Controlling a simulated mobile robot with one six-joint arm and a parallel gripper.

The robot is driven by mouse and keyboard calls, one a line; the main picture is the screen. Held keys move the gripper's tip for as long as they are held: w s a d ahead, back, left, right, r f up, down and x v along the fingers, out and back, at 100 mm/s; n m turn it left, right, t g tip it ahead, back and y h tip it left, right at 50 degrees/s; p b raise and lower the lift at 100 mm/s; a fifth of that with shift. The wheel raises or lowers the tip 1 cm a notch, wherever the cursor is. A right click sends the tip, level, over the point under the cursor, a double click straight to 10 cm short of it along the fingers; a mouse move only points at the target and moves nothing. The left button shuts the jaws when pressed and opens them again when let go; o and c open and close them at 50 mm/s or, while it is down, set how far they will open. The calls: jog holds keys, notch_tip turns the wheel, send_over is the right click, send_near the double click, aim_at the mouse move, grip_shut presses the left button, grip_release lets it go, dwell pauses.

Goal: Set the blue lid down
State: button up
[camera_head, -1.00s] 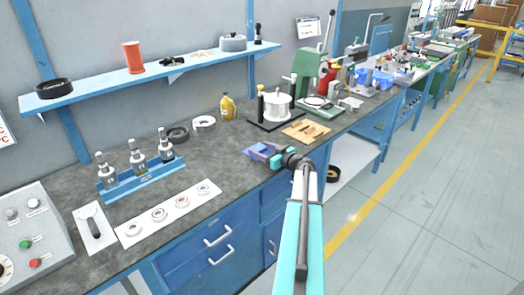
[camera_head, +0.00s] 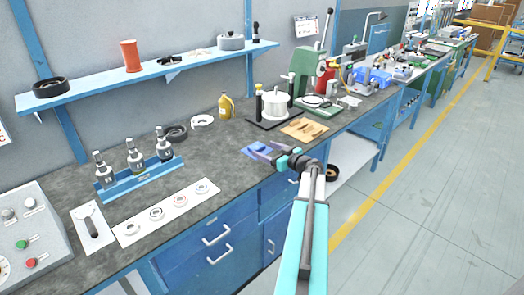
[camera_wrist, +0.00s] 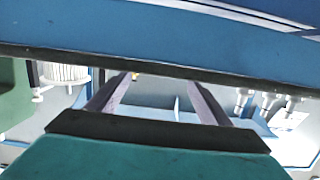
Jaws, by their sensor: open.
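A small blue lid (camera_head: 261,147) sits on a flat blue patch (camera_head: 248,153) near the bench's front edge in the head view. My gripper (camera_head: 266,152) points left over the bench, its purple-grey fingers open beside the lid. The fingers partly overlap the blue patch, so I cannot tell whether they touch the lid. In the wrist view the gripper (camera_wrist: 160,78) shows its two fingers spread apart with nothing seen held between them. I cannot make out the lid there.
A blue rack (camera_head: 140,178) with several holders and a white strip (camera_head: 168,212) of rings lie to the left. Bare bench (camera_head: 222,160) lies between.

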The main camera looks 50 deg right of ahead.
jog(key=s, duration=0.2)
jog(key=s+b, duration=0.1)
jog(key=s, duration=0.2)
jog(key=s+r, duration=0.1)
jog(key=s, duration=0.1)
jog(key=shift+s+a+b, duration=0.3)
dwell(0.3)
